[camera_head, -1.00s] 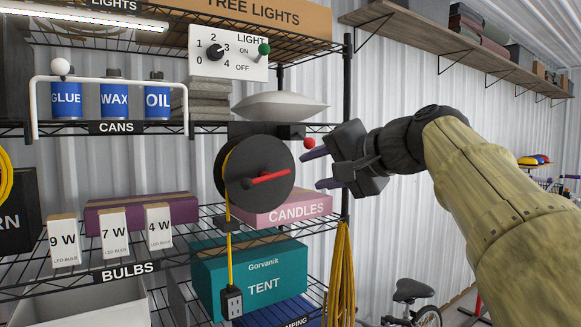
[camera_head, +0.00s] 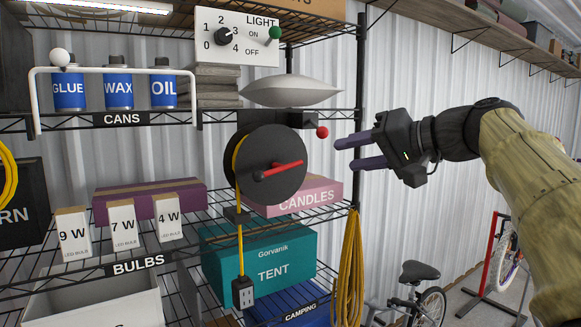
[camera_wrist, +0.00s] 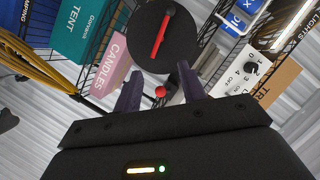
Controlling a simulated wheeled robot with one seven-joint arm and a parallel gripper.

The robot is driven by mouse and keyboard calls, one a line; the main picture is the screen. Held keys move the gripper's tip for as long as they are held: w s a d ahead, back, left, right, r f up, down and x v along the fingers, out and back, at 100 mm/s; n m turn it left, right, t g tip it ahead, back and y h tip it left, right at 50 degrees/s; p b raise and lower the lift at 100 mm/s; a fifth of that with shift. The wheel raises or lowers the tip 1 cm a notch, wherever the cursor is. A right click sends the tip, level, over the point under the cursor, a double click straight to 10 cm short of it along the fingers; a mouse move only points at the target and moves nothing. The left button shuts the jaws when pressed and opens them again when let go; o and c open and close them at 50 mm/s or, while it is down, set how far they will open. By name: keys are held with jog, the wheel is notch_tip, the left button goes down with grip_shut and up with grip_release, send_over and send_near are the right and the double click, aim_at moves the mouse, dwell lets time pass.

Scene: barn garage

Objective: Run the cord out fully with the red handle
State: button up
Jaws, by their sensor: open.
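A black cord reel (camera_head: 262,168) is mounted on the shelf front, with a red handle (camera_head: 278,171) across its face. The handle also shows in the wrist view (camera_wrist: 160,36). A yellow cord (camera_head: 240,245) hangs from the reel's left side through a small dark guide and ends in a socket block (camera_head: 243,292) in front of the tent box. A red ball knob (camera_head: 322,132) sticks out at the reel's upper right. My gripper (camera_head: 341,154) is open and empty, to the right of the reel and apart from the handle. In the wrist view the red knob appears between its fingers (camera_wrist: 160,92).
A pink candles box (camera_head: 308,200) and a teal tent box (camera_head: 285,265) stand below and behind the reel. A shelf post (camera_head: 360,75) and a hanging coil of yellow cord (camera_head: 349,270) are at the right. A light panel (camera_head: 235,38) is above. Bicycles (camera_head: 418,290) stand at lower right.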

aim_at(286, 167)
jog(key=p+x, duration=0.5)
jog(key=x, duration=1.1)
jog(key=shift+w+a, duration=0.15)
jog(key=shift+w, duration=0.05)
jog(key=shift+w+a+f, duration=0.2)
jog(key=shift+w+a, duration=0.15)
jog(key=shift+c, duration=0.2)
